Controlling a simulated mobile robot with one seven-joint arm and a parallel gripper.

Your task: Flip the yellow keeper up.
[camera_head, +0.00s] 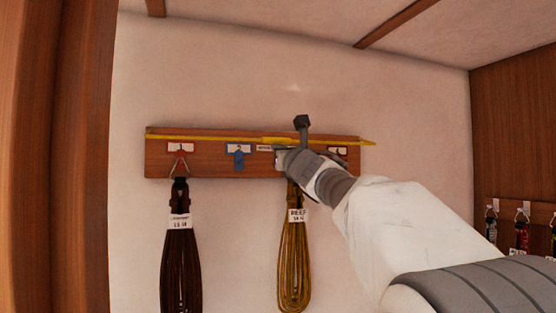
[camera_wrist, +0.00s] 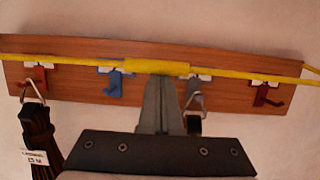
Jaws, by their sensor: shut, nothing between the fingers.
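The yellow keeper (camera_head: 210,138) is a long thin bar running across the upper part of a wooden hook board (camera_head: 216,168). In the wrist view the keeper (camera_wrist: 80,62) passes in front of the board just above the hooks, with a thicker yellow sleeve (camera_wrist: 157,67) at its middle. My gripper (camera_wrist: 158,82) is shut and empty, its fingertips right at the sleeve's lower edge. I cannot tell whether they touch it. In the head view my gripper (camera_head: 282,156) is in front of the board, and my arm hides part of the board's right side.
A dark brown coil (camera_head: 180,255) hangs from the left red hook (camera_wrist: 38,75). A golden coil (camera_head: 293,262) hangs below my gripper, near the grey hook (camera_wrist: 194,88). The blue hook (camera_wrist: 115,84) and right red hook (camera_wrist: 265,96) are empty. Wall above the board is clear.

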